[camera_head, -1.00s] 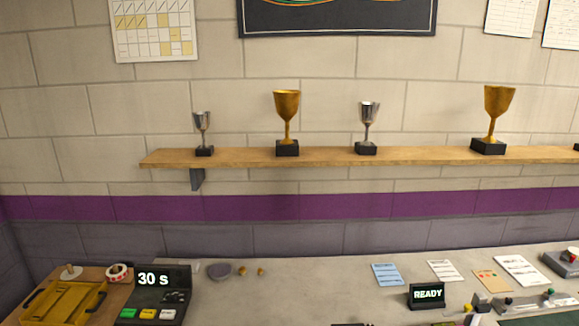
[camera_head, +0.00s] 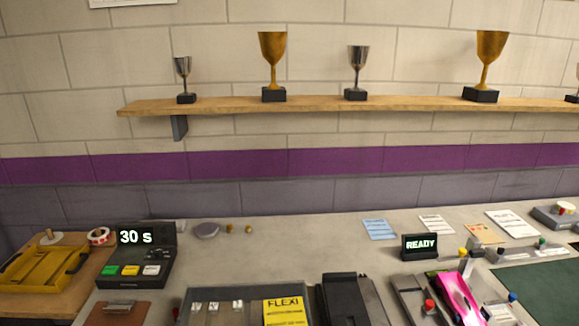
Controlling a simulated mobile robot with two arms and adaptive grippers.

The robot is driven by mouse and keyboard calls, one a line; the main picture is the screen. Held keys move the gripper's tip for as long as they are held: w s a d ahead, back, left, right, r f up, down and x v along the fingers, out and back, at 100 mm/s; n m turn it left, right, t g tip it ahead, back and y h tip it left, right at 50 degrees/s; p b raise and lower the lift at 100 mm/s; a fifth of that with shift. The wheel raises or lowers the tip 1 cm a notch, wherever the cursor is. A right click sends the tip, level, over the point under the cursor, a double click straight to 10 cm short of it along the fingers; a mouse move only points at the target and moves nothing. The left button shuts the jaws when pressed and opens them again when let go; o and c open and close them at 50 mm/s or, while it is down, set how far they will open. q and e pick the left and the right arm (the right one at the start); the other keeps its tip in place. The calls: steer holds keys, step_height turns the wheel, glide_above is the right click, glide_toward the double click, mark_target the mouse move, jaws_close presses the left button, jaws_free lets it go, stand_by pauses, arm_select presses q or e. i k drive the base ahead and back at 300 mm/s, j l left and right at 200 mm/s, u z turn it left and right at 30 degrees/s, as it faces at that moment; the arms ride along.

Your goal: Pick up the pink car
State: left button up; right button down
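The pink car (camera_head: 459,296) is at the lower right of the head view. It is pink with a dark part and sits on or in a dark grey fixture (camera_head: 411,297) on the bench. Its lower end is close to the bottom edge of the picture. A red button (camera_head: 429,306) is just left of it. Neither of my grippers shows in this view.
A black READY display (camera_head: 420,246) stands behind the car. A timer box reading 30 s (camera_head: 138,255), a yellow tray (camera_head: 45,268) and a box labelled FLEXI (camera_head: 284,311) are to the left. Trophies stand on a wall shelf (camera_head: 330,105). The bench middle (camera_head: 300,245) is clear.

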mark_target(455, 291)
steer(key=z, duration=1.25)
